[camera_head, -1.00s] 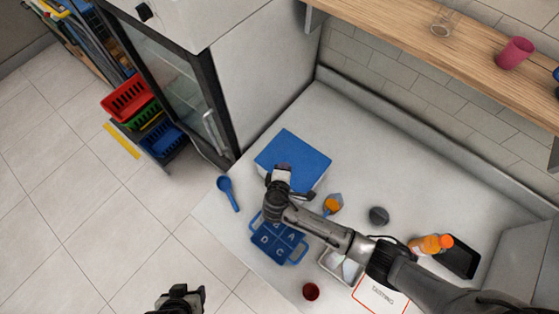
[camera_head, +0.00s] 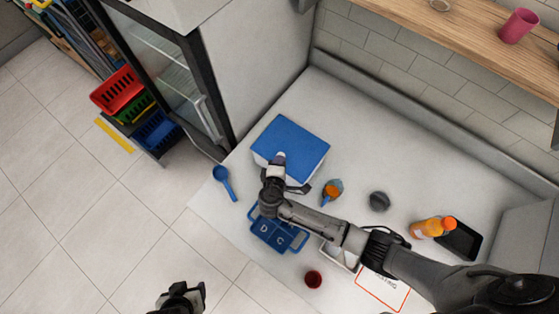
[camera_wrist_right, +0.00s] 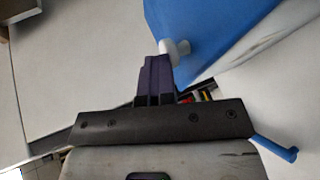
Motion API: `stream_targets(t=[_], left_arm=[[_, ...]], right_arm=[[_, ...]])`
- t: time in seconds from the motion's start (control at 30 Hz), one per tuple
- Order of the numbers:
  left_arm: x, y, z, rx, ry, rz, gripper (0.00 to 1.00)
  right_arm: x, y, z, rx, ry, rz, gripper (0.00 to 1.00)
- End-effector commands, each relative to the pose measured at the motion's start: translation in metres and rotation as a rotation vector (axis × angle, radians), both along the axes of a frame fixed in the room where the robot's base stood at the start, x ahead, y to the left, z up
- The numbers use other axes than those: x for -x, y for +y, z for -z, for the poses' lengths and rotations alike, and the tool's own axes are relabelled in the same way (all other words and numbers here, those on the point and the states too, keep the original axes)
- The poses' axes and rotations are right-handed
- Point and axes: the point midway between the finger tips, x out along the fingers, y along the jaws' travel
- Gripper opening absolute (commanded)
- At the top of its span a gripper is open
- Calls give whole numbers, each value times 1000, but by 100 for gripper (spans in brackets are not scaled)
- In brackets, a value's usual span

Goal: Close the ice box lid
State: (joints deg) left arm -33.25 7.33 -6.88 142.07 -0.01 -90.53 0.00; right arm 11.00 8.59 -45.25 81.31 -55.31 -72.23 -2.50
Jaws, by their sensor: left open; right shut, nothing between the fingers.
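The ice box is a white box with a flat blue lid (camera_head: 296,140), on the counter beside the fridge. The lid covers the box top in the head view; I cannot tell whether it sits fully flush. The wrist view shows a corner of the blue lid (camera_wrist_right: 215,30) and a small white knob (camera_wrist_right: 178,47) near its edge. My right gripper (camera_head: 279,158) is at the front edge of the box. Its fingers (camera_wrist_right: 157,75) are shut and empty, close to the knob; contact is unclear. My left gripper (camera_head: 182,296) is open and empty, over the floor.
A blue lettered tray (camera_head: 279,236) lies below my right arm. A blue scoop (camera_head: 225,182) is left of the box.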

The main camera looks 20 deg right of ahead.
Motion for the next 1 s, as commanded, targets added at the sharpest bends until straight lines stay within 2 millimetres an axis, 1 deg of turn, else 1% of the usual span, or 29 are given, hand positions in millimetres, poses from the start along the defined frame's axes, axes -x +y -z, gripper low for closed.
stream_targets(t=[0.03, 0.07, 0.17, 0.23, 0.37, 0.5, 0.53, 0.57, 0.8, 1.0], left_arm=[[0, 0, 1, 0, 0, 0, 58], [0, 0, 1, 0, 0, 0, 58], [0, 0, -3, 0, 0, 0, 58], [0, 0, -9, 0, -1, -1, 58], [0, -1, -25, 3, -2, -2, 58], [0, -2, -47, 9, -2, -6, 58], [0, -3, -40, 10, -3, -6, 58], [0, -3, -36, 10, -6, -6, 58], [0, -4, -27, 14, 1, -9, 58], [0, -3, -24, 12, 1, -8, 58]], right_arm=[[2, -1, 5, 0, 10, -1, 0], [2, -1, 5, 0, 10, -1, 0], [2, -1, 2, -1, 11, 0, 0], [2, 0, -4, -1, 11, -1, 0], [2, 2, -23, -2, 7, -3, 0], [2, 4, -48, -2, 3, -5, 0], [9, 8, -41, -4, 5, -7, 0], [15, 12, -40, -4, 5, -7, 0], [53, 35, -55, -4, 2, -6, 0], [73, 47, -63, -2, 1, -5, 0]])
